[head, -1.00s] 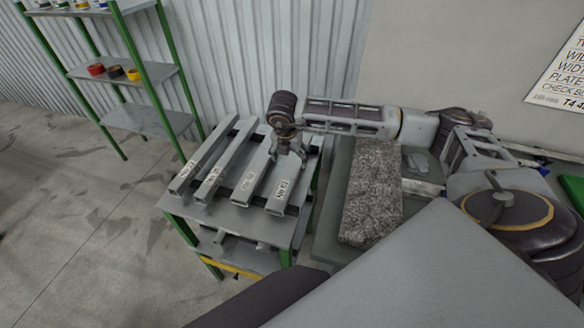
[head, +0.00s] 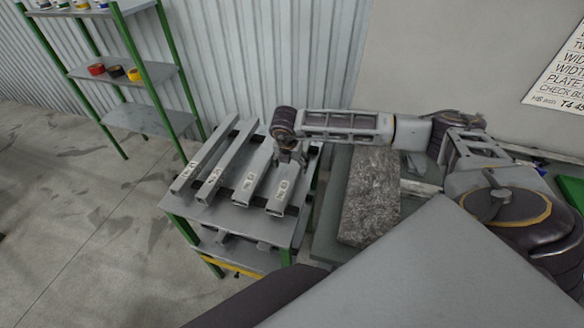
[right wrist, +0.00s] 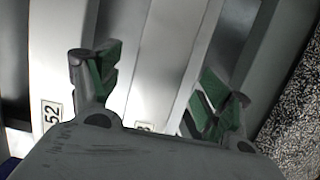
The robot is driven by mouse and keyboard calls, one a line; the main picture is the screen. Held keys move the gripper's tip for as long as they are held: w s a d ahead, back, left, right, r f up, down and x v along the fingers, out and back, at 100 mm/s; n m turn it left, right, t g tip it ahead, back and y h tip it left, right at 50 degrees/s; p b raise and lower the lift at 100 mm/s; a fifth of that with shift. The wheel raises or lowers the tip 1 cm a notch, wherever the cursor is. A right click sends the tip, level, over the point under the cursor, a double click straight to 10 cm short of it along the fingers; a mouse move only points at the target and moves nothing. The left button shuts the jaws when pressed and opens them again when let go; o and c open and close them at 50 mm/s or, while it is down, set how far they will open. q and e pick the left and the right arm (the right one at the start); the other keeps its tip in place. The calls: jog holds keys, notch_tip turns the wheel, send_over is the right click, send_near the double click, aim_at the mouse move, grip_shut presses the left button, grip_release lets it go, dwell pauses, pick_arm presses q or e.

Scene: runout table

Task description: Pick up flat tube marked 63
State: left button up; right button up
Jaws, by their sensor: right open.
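Several grey flat tubes lie side by side on the runout table (head: 241,220), each with a small white label near its front end. The rightmost tube (head: 276,206) has a label too small to read surely in the head view. My right gripper (head: 291,158) is open, over the far part of this tube. In the right wrist view the open fingers (right wrist: 155,92) stand on either side of a tube (right wrist: 166,55), whose label is mostly hidden; a final 3 seems to show. The tube to its left (right wrist: 58,75) reads 52. My left gripper is out of view.
A speckled grey slab (head: 370,200) lies just right of the table, close under my right arm. A green-framed shelf (head: 125,70) with coloured rolls stands at the back left by the corrugated wall. The floor at left is clear.

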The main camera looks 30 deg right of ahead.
aim_at(292, 167)
jog(key=shift+x, duration=1)
jog(key=c, duration=1.5)
jog(key=shift+w+r, duration=0.1)
jog(key=shift+r, duration=0.1)
jog(key=shift+r+b, duration=0.95)
jog(key=shift+r, duration=3.9)
jog(key=shift+f, duration=0.1)
